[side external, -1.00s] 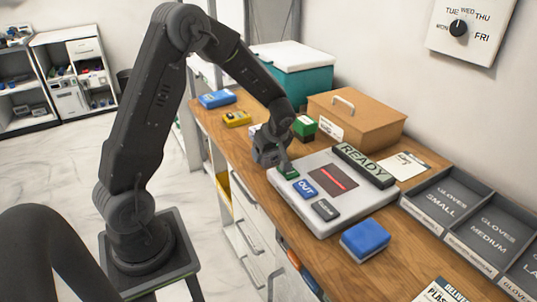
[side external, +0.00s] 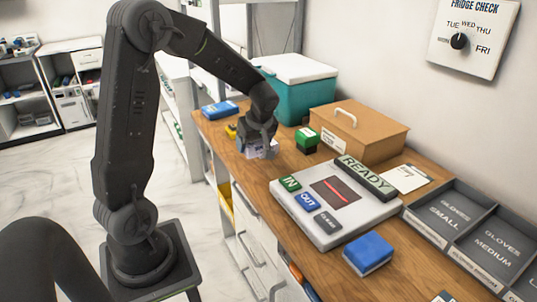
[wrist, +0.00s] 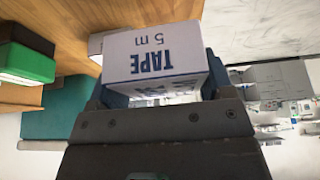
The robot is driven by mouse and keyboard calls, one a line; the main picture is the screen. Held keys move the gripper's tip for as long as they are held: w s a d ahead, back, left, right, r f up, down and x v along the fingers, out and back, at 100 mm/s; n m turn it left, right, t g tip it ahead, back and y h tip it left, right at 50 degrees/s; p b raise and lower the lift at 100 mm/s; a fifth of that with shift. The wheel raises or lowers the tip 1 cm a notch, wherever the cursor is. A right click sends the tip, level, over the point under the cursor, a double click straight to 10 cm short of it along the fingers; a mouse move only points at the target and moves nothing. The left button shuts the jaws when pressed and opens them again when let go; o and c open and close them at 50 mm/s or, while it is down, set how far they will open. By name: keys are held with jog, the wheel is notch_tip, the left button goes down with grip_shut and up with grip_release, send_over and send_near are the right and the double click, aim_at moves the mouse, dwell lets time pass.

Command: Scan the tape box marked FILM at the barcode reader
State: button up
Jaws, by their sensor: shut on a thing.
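My gripper (side external: 258,147) is shut on a white tape box (side external: 265,152) at the left edge of the wooden counter. In the wrist view the box (wrist: 156,50) shows blue print, "TAPE 5 m", upside down. A further line is partly hidden by my gripper, so I cannot read whether it says FILM. I cannot tell whether the box still touches the counter. The barcode reader (side external: 322,228) lies to the right, apart from my gripper. It has a dark window (side external: 335,191) with a red line, a READY display (side external: 366,177), and IN, OUT and CLEAR buttons.
A green box (side external: 307,140) stands just right of my gripper, with a brown handled box (side external: 358,137) behind. A teal bin (side external: 296,88), a blue pack (side external: 220,108) and a partly hidden yellow one (side external: 231,130) are farther back. A blue box (side external: 368,253) lies before the reader.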

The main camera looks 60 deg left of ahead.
jog(key=s+a+r, duration=0.4)
jog(key=s, duration=0.1)
jog(key=w+d+r+m+t, duration=0.1)
jog(key=w+d+r+m, duration=0.15)
jog(key=w+d, duration=0.5)
jog(key=w+d+r+m+t+h, duration=0.1)
jog(key=w+d+m, duration=0.3)
jog(key=d, duration=0.6)
jog(key=w+d+r+m+t, duration=0.1)
jog(key=w+d+m, duration=0.2)
jog(key=w+d, duration=0.45)
jog(key=shift+n, duration=0.25)
jog(key=shift+s+d+f, duration=0.25)
jog(key=shift+s+f, duration=0.1)
jog(key=shift+f, duration=0.9)
jog(key=shift+s+d+f, duration=0.25)
jog(key=shift+s+f, duration=0.05)
jog(key=shift+f, duration=0.95)
jog(key=shift+s+d+f, duration=0.25)
jog(key=shift+s+f, duration=0.1)
jog(key=shift+f, duration=0.9)
notch_tip(320, 180, up, 9)
